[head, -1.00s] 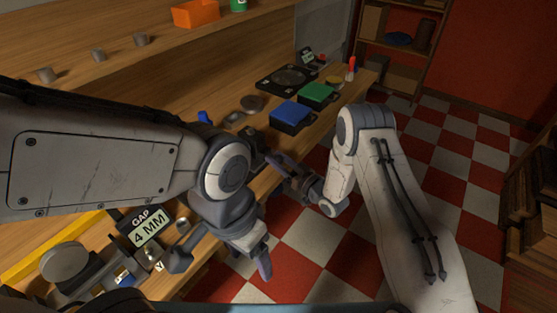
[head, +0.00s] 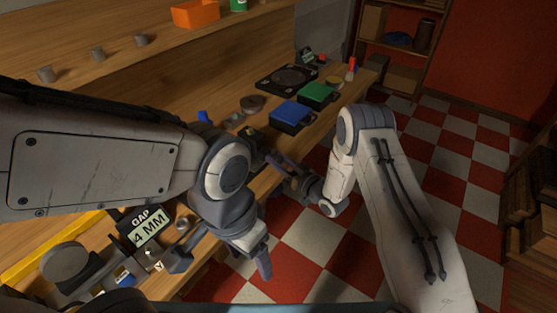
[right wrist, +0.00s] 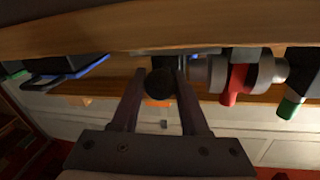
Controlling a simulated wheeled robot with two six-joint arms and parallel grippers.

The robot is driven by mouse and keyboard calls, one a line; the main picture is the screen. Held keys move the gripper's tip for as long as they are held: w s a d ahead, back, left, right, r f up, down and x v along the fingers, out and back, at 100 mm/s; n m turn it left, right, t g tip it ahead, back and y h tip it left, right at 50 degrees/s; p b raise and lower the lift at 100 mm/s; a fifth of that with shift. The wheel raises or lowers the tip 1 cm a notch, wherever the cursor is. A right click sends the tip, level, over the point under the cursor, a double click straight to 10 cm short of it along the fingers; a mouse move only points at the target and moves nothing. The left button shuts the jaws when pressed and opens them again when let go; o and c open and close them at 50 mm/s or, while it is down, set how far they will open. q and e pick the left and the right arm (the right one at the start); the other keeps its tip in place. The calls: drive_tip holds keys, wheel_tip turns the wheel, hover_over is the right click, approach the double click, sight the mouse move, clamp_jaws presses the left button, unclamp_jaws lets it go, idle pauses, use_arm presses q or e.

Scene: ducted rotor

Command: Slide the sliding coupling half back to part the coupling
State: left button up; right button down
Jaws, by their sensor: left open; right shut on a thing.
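In the right wrist view my right gripper (right wrist: 160,92) is shut on a dark round piece (right wrist: 160,82) below the bench edge. Beside it on the right, grey round coupling parts (right wrist: 264,72) sit in line with a grey shaft, with a red part (right wrist: 235,85) between them. I cannot tell which part is the sliding coupling half. In the head view my right gripper (head: 273,160) reaches the bench's front edge, and its grip is too small to make out. My left gripper (head: 220,266) is open and empty, over the front edge. A display (head: 148,232) reads "GAP 4 MM".
A blue box (head: 291,116), a green box (head: 318,95) and a dark plate (head: 287,77) stand farther along the bench. A green-tipped part (right wrist: 288,107) hangs at the right in the right wrist view. The checkered floor (head: 300,240) before the bench is clear.

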drive_tip(key=shift+s, duration=0.1)
drive_tip(key=w+d+b, duration=0.2)
drive_tip(key=w, duration=0.1)
drive_tip(key=shift+w+d+f, duration=0.1)
drive_tip(key=shift+w+d, duration=0.05)
drive_tip(key=shift+d, duration=0.1)
drive_tip(key=shift+c, duration=2.2)
unclamp_jaws()
drive_tip(key=b+v, duration=0.1)
drive_tip(key=v, duration=0.9)
drive_tip(key=shift+d+b, duration=0.15)
drive_tip(key=shift+b, duration=0.25)
